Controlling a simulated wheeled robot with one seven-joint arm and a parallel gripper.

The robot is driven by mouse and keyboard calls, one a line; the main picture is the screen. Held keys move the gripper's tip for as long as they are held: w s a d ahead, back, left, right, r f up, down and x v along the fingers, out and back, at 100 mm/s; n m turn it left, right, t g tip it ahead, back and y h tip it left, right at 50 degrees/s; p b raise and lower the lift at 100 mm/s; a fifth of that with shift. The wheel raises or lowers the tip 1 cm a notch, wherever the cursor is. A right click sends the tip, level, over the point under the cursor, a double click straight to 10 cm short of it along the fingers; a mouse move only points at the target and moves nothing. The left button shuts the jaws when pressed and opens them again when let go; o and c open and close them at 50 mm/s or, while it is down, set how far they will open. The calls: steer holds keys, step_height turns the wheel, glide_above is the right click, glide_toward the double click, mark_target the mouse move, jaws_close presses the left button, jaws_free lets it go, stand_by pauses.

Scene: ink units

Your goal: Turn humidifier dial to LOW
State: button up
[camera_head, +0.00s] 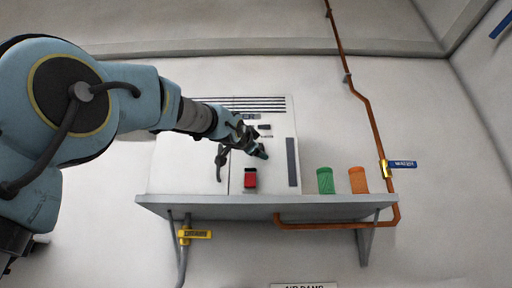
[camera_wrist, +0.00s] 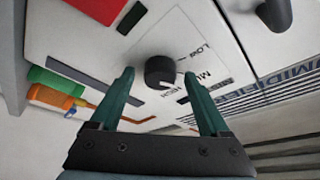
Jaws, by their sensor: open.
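The humidifier (camera_head: 178,163) is a white cabinet on a shelf. In the wrist view, its black round dial (camera_wrist: 159,72) sits on a white panel (camera_wrist: 203,21) printed LOW, a partly hidden middle label and HIGH. A small white mark on the dial's lower edge faces HIGH. My gripper (camera_wrist: 158,74) is open, with one teal finger on each side of the dial. Gaps show between the fingers and the dial in this view; contact cannot be confirmed. In the head view, my gripper (camera_head: 262,152) is at the cabinet front and the dial cannot be made out.
A red switch (camera_head: 250,179) is below my gripper. A dark handle (camera_head: 220,161) is to its left and a dark strip (camera_head: 291,162) to its right. Green (camera_head: 325,181) and orange (camera_head: 358,180) containers stand on the shelf (camera_head: 265,208). A copper pipe (camera_head: 366,112) runs at right.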

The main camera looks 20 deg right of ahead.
jaws_close()
stand_by(0.5)
steer(key=shift+f+n+b, duration=0.25)
steer(key=shift+n+b, duration=0.05)
steer(key=shift+b, duration=0.45)
steer(key=shift+s+d+r+n+t+y+b, duration=0.1)
steer(key=shift+n+t+y+b, duration=0.7)
steer(key=shift+n+b, duration=1.2)
steer(key=shift+s+d+f+n+t+y+b, duration=0.15)
steer(key=shift+n+t+y+b, duration=0.7)
steer(key=shift+n+b, duration=1.1)
steer(key=shift+w+d+r+n+t+y+b, duration=0.15)
steer(key=shift+n+t+y+b, duration=0.75)
steer(key=shift+n, duration=1.75)
steer(key=shift+s+h+b, duration=0.1)
steer(key=shift+h+b, duration=0.15)
steer(key=shift+b, duration=0.1)
